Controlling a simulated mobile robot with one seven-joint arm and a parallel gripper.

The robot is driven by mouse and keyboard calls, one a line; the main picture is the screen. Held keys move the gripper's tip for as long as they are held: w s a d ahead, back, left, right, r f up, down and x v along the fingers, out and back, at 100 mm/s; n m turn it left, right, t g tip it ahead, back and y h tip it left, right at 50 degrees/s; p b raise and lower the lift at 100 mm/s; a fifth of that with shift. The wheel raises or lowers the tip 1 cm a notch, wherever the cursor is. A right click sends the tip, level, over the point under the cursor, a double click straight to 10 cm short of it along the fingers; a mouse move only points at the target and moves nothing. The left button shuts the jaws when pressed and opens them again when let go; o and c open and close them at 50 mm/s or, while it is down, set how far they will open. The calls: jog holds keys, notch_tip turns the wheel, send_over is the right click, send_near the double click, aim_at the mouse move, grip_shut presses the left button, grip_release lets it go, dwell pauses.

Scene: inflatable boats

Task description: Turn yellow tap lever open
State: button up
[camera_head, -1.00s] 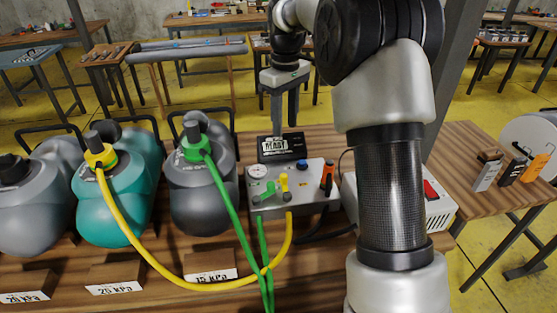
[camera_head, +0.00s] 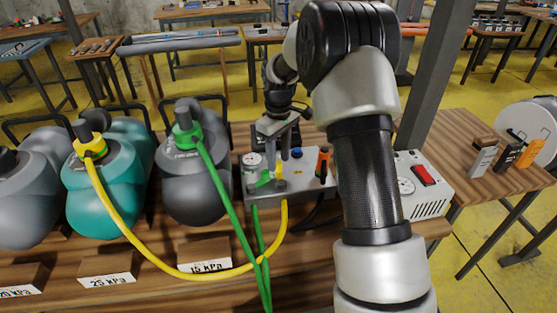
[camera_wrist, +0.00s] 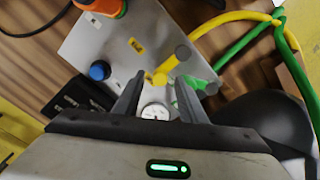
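The yellow tap lever (camera_wrist: 166,69) is on the grey control box (camera_head: 312,184), and its end shows near my fingertips in the wrist view. In the head view the yellow lever (camera_head: 278,170) is partly hidden by my gripper (camera_head: 275,155). My gripper's two fingers (camera_wrist: 159,82) are apart, with the lever's tip at or just beyond the gap; I cannot tell whether they touch it. The green tap lever (camera_wrist: 196,84) sits right beside the yellow one, close to one finger. The yellow hose (camera_head: 283,215) leaves the box's front edge.
Grey and teal inflatables (camera_head: 108,190) stand left with a green hose (camera_head: 228,200). A white box with a red switch (camera_head: 424,175) stands right.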

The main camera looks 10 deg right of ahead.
jog(key=shift+f, duration=0.35)
grip_shut()
